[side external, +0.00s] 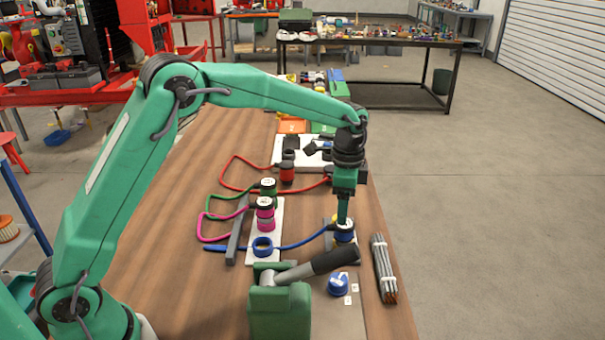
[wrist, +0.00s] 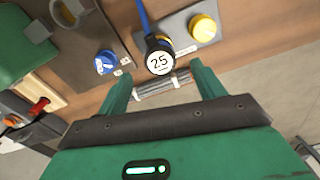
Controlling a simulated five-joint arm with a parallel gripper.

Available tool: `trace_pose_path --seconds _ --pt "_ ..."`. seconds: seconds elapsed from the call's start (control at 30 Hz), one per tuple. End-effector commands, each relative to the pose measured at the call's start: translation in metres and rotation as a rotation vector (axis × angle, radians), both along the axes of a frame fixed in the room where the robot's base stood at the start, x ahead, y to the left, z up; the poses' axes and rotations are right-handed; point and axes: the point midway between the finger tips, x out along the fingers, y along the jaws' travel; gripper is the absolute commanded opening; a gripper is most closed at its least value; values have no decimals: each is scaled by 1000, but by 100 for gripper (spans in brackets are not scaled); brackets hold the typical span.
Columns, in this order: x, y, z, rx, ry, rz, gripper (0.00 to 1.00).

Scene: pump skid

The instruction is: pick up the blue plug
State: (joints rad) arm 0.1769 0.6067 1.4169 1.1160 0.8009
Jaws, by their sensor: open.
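The blue plug (side external: 343,236) is at the end of a blue cable and stands on a small grey plate at the right of the bench. In the wrist view the plug (wrist: 160,57) shows a dark body and a round white top marked 25. My gripper (side external: 343,222) points down directly over the plug in the side view and hides part of it. In the wrist view my gripper (wrist: 161,80) is open with nothing held. The plug's top appears a little beyond the fingertips, between their lines. I cannot tell how much height separates them.
A blue knob (side external: 338,284) and a bundle of rods (side external: 384,268) lie near the plug. A yellow knob (wrist: 203,28) is beside it. A white panel (side external: 278,215) holds a blue ring socket (side external: 262,247) and pink and green plugs.

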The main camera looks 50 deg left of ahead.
Motion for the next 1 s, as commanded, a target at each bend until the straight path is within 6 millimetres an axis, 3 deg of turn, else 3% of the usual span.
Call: trace_pose_path --seconds 0.83,1.0 --pt "1 -1 -31 1 3 -5 68" --pt "1 -3 -46 1 4 -5 68"
